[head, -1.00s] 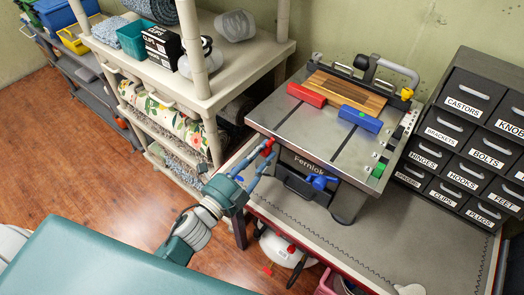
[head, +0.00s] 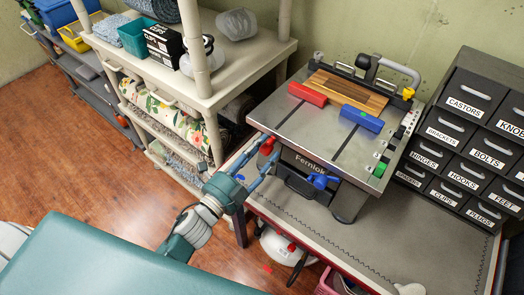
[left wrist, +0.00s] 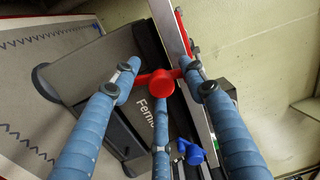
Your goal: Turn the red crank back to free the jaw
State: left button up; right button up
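The red crank (head: 267,147) is on the left front side of the grey bench machine marked "Fernlok" (head: 275,112). Its round red knob (left wrist: 163,83) faces the left wrist camera. My left gripper (head: 266,151) has its blue fingers spread around the knob. In the left wrist view the gripper (left wrist: 160,66) shows gaps between the two side fingers and the knob, with a third finger below it. A red jaw block (head: 307,94) lies by the left end of a striped wooden board (head: 347,91) on the machine top. A blue block (head: 360,118) lies at its front. My right gripper is out of view.
A blue crank (head: 322,182) sits on the machine's front, right of the red one. Black labelled drawers (head: 462,140) stand to the right. A cream shelf rack (head: 250,55) stands close on the left. Bare bench mat (head: 400,230) lies in front.

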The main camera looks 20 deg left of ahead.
pick_arm(q)
jog(key=shift+s, duration=0.15)
jog(key=v, duration=1.1)
jog(key=shift+s+a, duration=0.2)
jog(key=shift+s, duration=0.15)
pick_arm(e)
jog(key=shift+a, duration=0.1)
